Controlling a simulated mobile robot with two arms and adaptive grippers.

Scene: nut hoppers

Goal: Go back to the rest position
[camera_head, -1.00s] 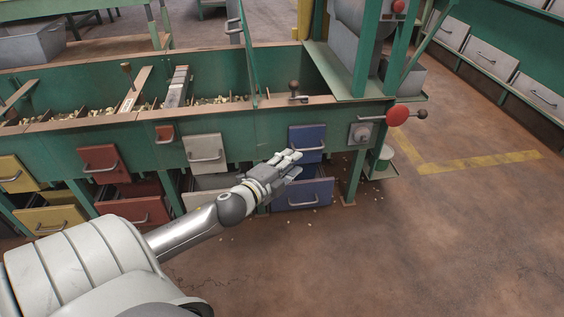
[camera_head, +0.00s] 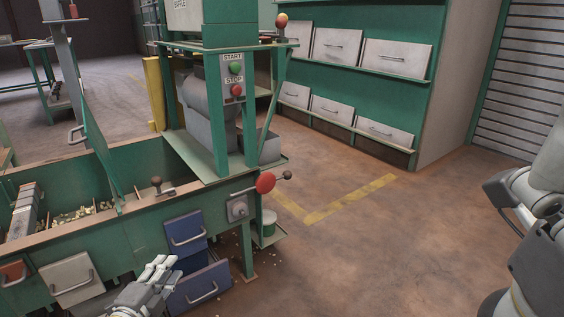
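My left gripper (camera_head: 160,268) shows at the bottom left of the head view, in front of the blue drawers. Its pale fingers are stretched out and open, and I see nothing between them. It overlaps the lower blue drawer (camera_head: 207,288) in the picture; I cannot tell how close it is. My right arm comes in at the right edge of the view, but its gripper is not seen.
The green hopper bench (camera_head: 130,240) fills the left, with an upper blue drawer (camera_head: 186,232), a grey drawer (camera_head: 72,278) and a red knob (camera_head: 265,183). A green rack of grey bins (camera_head: 398,57) stands behind. The brown floor (camera_head: 380,240) at centre right is clear.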

